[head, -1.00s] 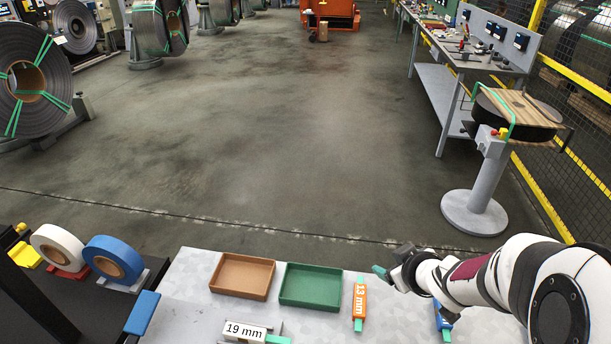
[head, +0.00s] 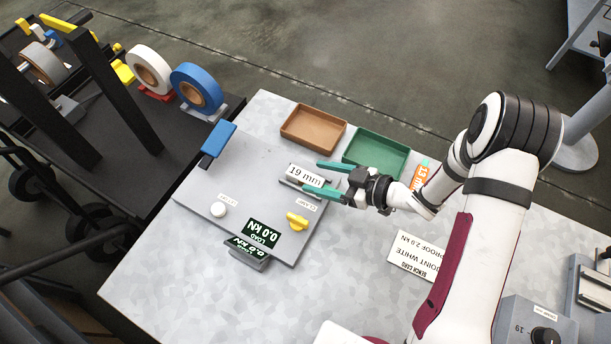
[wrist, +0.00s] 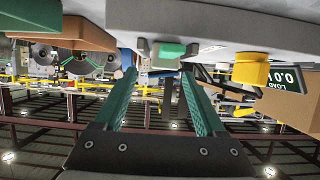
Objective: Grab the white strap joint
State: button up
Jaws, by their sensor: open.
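The white strap joint (head: 305,176) lies on the grey test plate, its "19 mm" label upside down in the head view. My gripper (head: 322,178) is open, with its green fingers at the joint's right end, one on each side in the picture. I cannot tell whether they touch it. In the wrist view my gripper (wrist: 160,78) shows two spread green fingers. A small block with a green face (wrist: 169,50), probably the joint's end, shows just beyond and between the tips.
A brown tray (head: 285,133) and green tray (head: 348,155) stand behind. The orange joint (head: 420,174) is partly hidden by my arm. On the plate are a yellow knob (head: 297,221), a load display (head: 262,233) reading 0.0 kN and a blue lever (head: 217,140). A bench card (head: 418,257) reads "JOINT WHITE".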

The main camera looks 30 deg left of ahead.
aim_at(303, 174)
jog(key=x, duration=0.3)
jog(key=shift+s+a+f, duration=0.1)
jog(key=shift+s+a, duration=0.1)
jog(key=shift+a, duration=0.05)
grip_shut()
